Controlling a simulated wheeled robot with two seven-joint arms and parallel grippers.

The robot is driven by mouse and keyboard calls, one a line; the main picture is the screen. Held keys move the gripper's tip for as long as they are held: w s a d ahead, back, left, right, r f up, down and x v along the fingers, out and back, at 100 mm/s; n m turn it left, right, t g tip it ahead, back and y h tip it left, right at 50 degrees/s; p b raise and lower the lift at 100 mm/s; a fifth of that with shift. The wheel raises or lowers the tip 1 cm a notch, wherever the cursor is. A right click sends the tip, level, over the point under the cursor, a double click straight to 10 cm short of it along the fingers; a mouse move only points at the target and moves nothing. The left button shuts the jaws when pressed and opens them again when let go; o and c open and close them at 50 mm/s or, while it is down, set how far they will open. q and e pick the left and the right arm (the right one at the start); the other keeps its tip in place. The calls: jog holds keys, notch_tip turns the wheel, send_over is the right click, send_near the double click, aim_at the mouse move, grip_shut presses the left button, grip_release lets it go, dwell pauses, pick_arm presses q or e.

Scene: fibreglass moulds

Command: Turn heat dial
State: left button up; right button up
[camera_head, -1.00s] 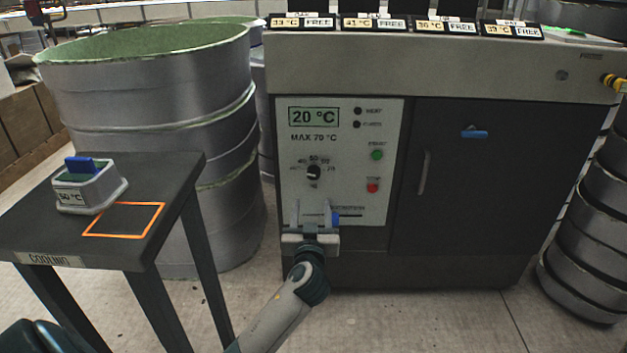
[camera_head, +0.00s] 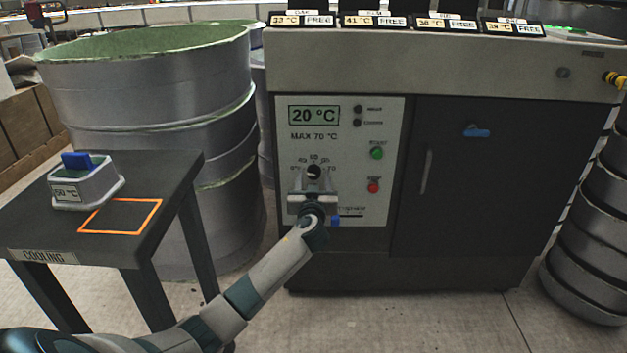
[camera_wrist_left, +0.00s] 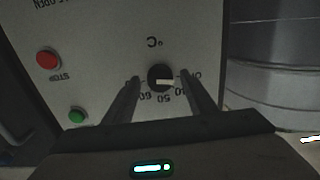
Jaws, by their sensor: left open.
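The heat dial (camera_head: 313,172) is a round black knob with a white pointer on the oven's light control panel (camera_head: 344,145). Its scale arcs around it and the display (camera_head: 313,115) above reads 20 °C. My left gripper (camera_head: 313,177) is open in front of the dial. In the left wrist view, upside down, the dial (camera_wrist_left: 158,71) shows between the two fingers of the gripper (camera_wrist_left: 160,78), with a gap on each side. The pointer lies roughly sideways there. I cannot tell how near the fingertips are to the panel. My right gripper is out of view.
A green button (camera_head: 376,153) and a red stop button (camera_head: 373,187) sit right of the dial. A dark cooling table (camera_head: 180,175) with a mould (camera_head: 86,187) stands at the left. The dark oven door (camera_head: 490,190) is shut.

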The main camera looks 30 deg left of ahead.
pick_arm(q)
jog(key=c, duration=1)
jog(key=shift+c, duration=0.2)
